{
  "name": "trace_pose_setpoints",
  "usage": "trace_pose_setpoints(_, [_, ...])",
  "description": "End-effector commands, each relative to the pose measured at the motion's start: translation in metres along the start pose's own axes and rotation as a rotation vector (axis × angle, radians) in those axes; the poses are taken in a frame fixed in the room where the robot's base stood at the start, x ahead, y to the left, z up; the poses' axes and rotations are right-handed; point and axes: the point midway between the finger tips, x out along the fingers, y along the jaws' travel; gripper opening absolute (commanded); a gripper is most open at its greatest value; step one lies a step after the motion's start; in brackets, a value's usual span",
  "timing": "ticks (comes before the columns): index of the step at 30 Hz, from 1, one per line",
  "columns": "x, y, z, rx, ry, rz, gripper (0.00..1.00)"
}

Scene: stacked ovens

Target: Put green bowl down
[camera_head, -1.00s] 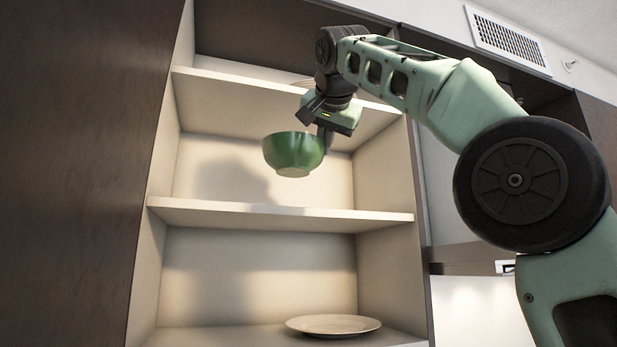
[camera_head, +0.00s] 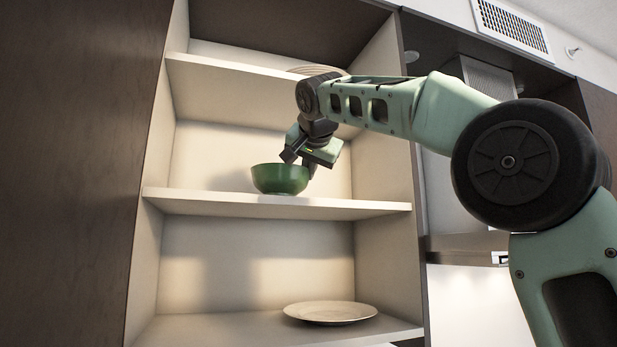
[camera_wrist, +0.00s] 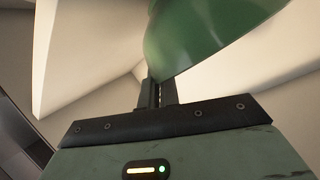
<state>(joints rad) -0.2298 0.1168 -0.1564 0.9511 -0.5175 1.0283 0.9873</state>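The green bowl (camera_head: 280,179) is upright at the middle shelf (camera_head: 240,205) of the open cabinet. Its base appears at the shelf's surface level, near the front edge; whether it touches cannot be told for sure. My gripper (camera_head: 300,168) is at the bowl's right rim, tilted down from the upper right. In the wrist view the bowl (camera_wrist: 205,35) fills the upper middle, and my gripper's fingers (camera_wrist: 157,92) are close together at the bowl's rim. They look shut on the rim, with the tips partly hidden by the bowl.
A plate (camera_head: 330,312) lies on the lower shelf. Another plate (camera_head: 317,70) shows at the top shelf (camera_head: 225,72), above my arm. Cabinet side walls bound the middle shelf. The shelf left of the bowl is clear.

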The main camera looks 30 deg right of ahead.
Motion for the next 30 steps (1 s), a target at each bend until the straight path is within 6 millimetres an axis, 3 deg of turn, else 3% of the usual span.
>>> trace_pose_setpoints(17, [0.0081,0.0043,0.0091,0.001,0.003,-0.001,0.0])
trace_pose_setpoints(20, [0.0081,0.0039,0.0086,0.0,0.001,0.0,0.26])
trace_pose_setpoints(30, [0.0069,0.0027,0.0063,0.0,0.001,0.0,0.26])
